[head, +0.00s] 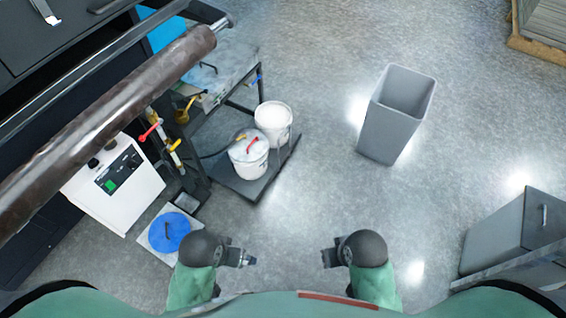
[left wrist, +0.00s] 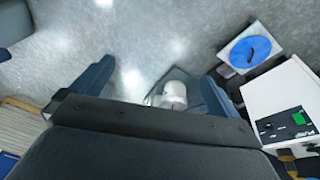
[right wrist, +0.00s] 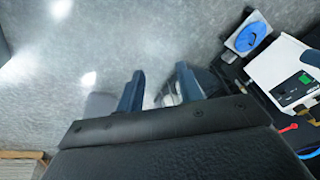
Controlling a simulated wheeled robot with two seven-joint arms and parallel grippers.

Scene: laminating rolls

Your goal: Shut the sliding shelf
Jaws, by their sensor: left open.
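A low dark shelf (head: 284,168), which looks like the sliding shelf, sticks out at floor level from a dark frame at the left in the head view. Two white buckets stand on it: an open one (head: 273,123) and a lidded one (head: 249,155). My left gripper (head: 251,259) is open and empty, apart from the shelf and nearer to me; its spread fingers show in the left wrist view (left wrist: 155,85). My right gripper (head: 326,257) is also empty, its fingers apart in the right wrist view (right wrist: 160,88). The shelf's inner part is hidden by the frame.
A large brown roller (head: 110,125) crosses the upper left. A white control box (head: 115,183) and a blue round lid (head: 169,232) are at the left. A grey bin (head: 397,115) stands on clear floor, and a grey cabinet (head: 515,230) at the right.

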